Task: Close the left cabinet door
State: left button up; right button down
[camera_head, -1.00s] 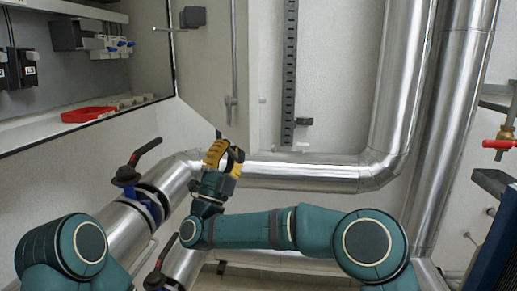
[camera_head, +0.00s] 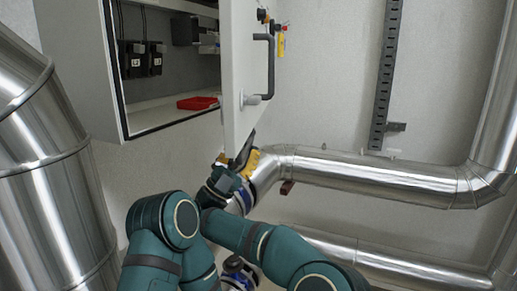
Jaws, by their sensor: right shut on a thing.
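The left cabinet (camera_head: 78,70) hangs at the upper left of the head view, with its front open. Its pale door (camera_head: 237,75) stands swung out at the cabinet's right side, seen at a steep angle. A dark bar handle (camera_head: 270,68) is on the door's face. My right gripper (camera_head: 239,161), with yellow fingers, is at the door's lower edge and is shut on it. The exact contact is partly hidden by the fingers and a dark piece between them.
Inside the cabinet are a red tray (camera_head: 197,103) and dark devices (camera_head: 140,59). A large metal pipe (camera_head: 55,180) stands at the left. Another pipe (camera_head: 375,174) runs right from behind my gripper. A slotted rail (camera_head: 386,75) is on the wall.

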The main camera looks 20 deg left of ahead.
jog(key=shift+s+a+r, duration=0.1)
jog(key=shift+a, duration=0.45)
jog(key=c, duration=1)
grip_release()
